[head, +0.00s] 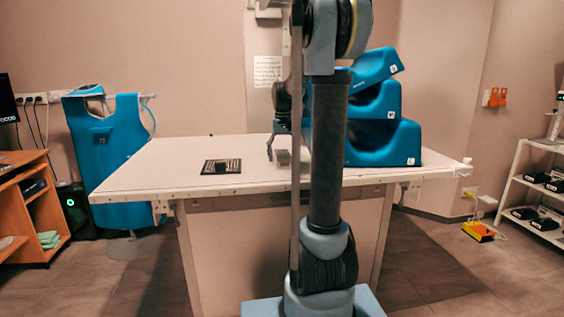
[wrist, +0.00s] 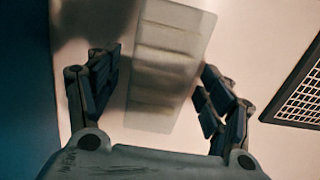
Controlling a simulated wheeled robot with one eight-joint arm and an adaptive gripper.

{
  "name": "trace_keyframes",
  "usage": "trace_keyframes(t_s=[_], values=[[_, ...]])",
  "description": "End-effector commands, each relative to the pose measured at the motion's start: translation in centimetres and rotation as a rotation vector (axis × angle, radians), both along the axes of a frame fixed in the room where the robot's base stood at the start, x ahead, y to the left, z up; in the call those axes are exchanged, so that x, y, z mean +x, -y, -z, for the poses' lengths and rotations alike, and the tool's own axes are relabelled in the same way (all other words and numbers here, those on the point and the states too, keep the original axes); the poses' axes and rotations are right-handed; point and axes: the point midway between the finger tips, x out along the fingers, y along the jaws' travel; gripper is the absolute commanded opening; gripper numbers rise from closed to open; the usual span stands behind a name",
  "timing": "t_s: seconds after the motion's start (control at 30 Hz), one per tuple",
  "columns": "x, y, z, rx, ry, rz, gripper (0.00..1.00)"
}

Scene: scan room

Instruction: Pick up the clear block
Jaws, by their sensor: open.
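The clear block (wrist: 166,62) is a pale, see-through long piece with faint bands across it, on the white table. In the wrist view it runs from the top edge down between my gripper's fingers.
A black grid-patterned plate (head: 221,166) with a small dark item on it lies left on the table (head: 150,172); its edge also shows at right in the wrist view (wrist: 300,92). Blue stacked cushions (head: 384,145) stand on the right. The table's left front is clear.

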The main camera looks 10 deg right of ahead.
Motion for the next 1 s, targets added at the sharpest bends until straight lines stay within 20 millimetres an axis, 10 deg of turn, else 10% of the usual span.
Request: trace_keyframes(t_s=[0.2, 0.5, 1.0], values=[[0.0, 0.0, 0.1, 0.0, 0.0, 0.0, 0.73], [0.0, 0.0, 0.1, 0.0, 0.0, 0.0, 0.12], [0.0, 0.0, -2.6, 0.0, 0.0, 0.0, 0.12]])
